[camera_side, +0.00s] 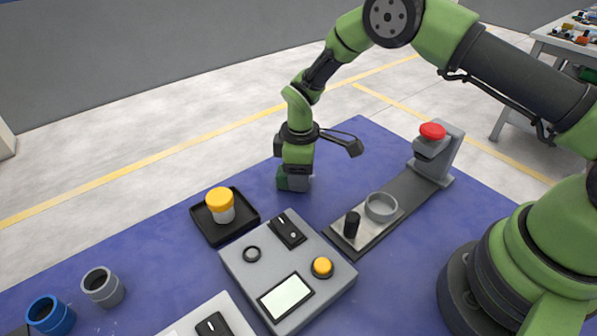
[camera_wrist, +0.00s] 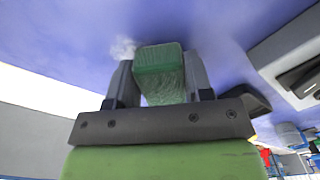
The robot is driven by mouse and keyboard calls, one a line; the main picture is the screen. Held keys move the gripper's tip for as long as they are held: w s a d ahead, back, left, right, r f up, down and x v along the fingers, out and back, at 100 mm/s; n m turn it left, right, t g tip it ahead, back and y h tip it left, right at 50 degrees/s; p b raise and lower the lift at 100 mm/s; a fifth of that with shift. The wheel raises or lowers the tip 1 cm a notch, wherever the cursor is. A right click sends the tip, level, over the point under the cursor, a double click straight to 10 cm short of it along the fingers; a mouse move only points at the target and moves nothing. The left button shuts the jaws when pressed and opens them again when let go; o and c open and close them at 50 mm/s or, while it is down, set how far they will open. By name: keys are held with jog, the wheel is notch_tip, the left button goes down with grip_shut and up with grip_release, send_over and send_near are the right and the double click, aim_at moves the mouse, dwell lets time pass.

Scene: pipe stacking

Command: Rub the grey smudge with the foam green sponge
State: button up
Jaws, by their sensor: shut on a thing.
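My gripper (camera_side: 296,181) is low over the blue mat (camera_side: 360,140), near its far edge. In the wrist view my gripper (camera_wrist: 160,78) is shut on the green sponge (camera_wrist: 160,60), which sits between the two grey fingers. In the side view only a dark green bit of the sponge (camera_side: 282,179) shows beside the fingers. The sponge is at or very near the mat; I cannot tell if it touches. A pale grey smudge (camera_wrist: 122,47) shows on the mat just left of the sponge in the wrist view. The smudge is hidden in the side view.
A grey control box (camera_side: 300,262) is in front. A fixture with a red button (camera_side: 432,131) and a grey ring (camera_side: 381,207) is to the right. Two pipe pieces (camera_side: 103,287) (camera_side: 50,315) stand far left.

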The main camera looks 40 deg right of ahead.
aim_at(322, 172)
jog(key=shift+d+r, duration=0.1)
jog(key=shift+d, duration=2.95)
notch_tip(322, 172, up, 8)
jog(key=shift+a, duration=0.1)
